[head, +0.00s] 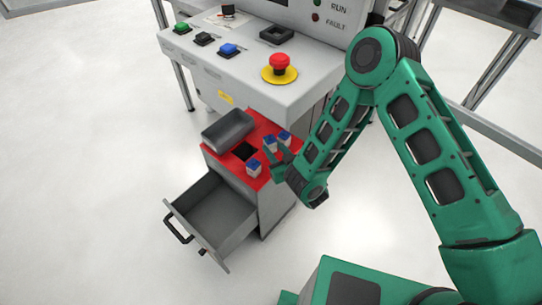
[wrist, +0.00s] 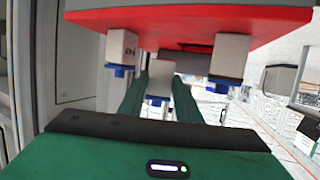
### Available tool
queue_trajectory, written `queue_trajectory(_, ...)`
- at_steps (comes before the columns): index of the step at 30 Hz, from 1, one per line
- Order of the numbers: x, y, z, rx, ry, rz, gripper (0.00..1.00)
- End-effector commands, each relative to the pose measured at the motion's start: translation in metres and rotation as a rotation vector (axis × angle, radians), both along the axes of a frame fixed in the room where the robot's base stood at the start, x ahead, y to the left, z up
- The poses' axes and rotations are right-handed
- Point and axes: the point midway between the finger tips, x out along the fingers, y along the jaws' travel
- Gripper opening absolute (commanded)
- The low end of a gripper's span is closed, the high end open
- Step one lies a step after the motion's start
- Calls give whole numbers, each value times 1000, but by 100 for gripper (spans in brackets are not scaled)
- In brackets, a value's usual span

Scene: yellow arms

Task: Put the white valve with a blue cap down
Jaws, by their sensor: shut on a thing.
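Three white valves with blue caps show at the red cabinet top (head: 232,165). My gripper (head: 273,153) is shut on the middle valve (head: 270,144), which also shows between the two green fingers in the wrist view (wrist: 159,82). The held valve is upright, at or just above the red top; I cannot tell whether it touches. One other valve (head: 254,168) stands nearer the front edge, and another (head: 285,138) stands close behind the held one. The wrist view is upside down, with the red top (wrist: 190,25) above. The fingers partly hide the held valve.
A grey bin (head: 228,130) and a dark square opening (head: 244,151) are on the red top. The drawer (head: 212,213) below is pulled open and looks empty. A control panel with a red emergency button (head: 279,64) overhangs behind.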

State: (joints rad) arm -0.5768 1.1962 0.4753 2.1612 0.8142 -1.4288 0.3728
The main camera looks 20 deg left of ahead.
Motion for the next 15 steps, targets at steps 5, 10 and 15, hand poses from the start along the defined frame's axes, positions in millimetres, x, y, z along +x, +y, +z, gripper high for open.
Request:
queue_trajectory(5, -1, 0, -22, -1, 1, 0, 0)
queue_trajectory(10, -2, 1, -38, -1, -1, 0, 0)
queue_trajectory(15, -1, 1, -38, 0, -1, 0, 0)
